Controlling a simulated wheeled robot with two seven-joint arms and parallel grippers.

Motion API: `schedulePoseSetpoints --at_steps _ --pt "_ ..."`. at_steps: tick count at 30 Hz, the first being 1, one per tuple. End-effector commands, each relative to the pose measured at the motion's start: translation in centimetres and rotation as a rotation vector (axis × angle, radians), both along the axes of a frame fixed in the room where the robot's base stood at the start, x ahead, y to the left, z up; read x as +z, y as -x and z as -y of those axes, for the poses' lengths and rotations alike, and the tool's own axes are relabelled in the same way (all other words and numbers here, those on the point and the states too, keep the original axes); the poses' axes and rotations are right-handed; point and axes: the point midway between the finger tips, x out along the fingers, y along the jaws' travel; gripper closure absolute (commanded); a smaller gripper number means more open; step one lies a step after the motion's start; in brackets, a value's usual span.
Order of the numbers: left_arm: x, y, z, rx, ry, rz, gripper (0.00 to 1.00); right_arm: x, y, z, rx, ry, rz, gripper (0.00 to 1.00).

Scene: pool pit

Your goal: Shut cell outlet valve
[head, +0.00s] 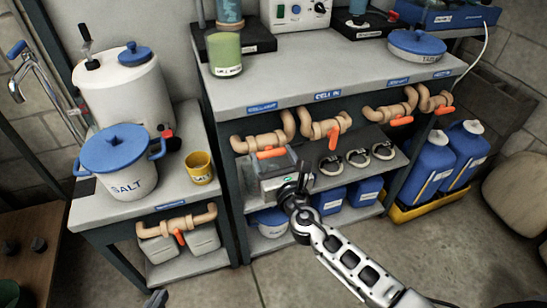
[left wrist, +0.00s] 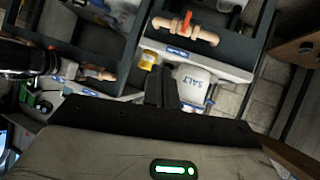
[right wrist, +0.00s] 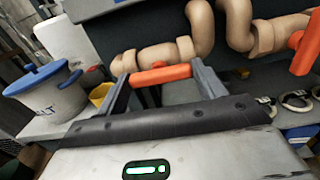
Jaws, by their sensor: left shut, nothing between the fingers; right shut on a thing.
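My right gripper (right wrist: 160,88) is shut on an orange valve handle (right wrist: 162,75), with one finger at each end of it. In the head view this handle (head: 271,153) is on the leftmost tan pipe valve (head: 248,144) under the bench top and lies roughly along the pipe. The label (head: 262,107) above is too small to read. The neighbouring valve handle (head: 334,135), under the CELL IN label (head: 327,96), points downward across its pipe. My left gripper (head: 157,298) is shut and empty at the bottom edge; its fingers (left wrist: 160,88) show in the left wrist view.
More orange-handled valves (head: 400,121) line the bench to the right. A lower valve (head: 179,238) is under the left stand, which holds the salt bucket (head: 128,180) and a yellow cup (head: 200,168). Rings (head: 357,158) lie on the shelf. Blue jugs (head: 432,165) stand at right.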

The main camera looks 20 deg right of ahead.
Motion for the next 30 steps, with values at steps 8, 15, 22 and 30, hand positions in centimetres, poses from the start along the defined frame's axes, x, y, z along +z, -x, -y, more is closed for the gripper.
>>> schedulePoseSetpoints --at_steps 8,15,22,30 --pt "-0.7 0.0 0.0 -0.001 0.001 0.005 1.00 -0.2 0.0 0.0 0.000 -0.136 -0.005 0.54" --pt "-1.4 0.1 0.1 -0.002 -0.001 0.010 1.00 -0.3 0.0 0.0 0.000 -0.348 -0.012 0.54" --pt "-1.5 0.0 0.1 -0.005 -0.002 0.028 1.00 -0.3 0.1 0.0 0.000 -0.568 -0.019 0.54" --pt "-1.8 -0.1 0.2 -0.010 -0.004 0.043 1.00 -0.2 0.1 0.0 0.000 -0.826 -0.028 0.54"
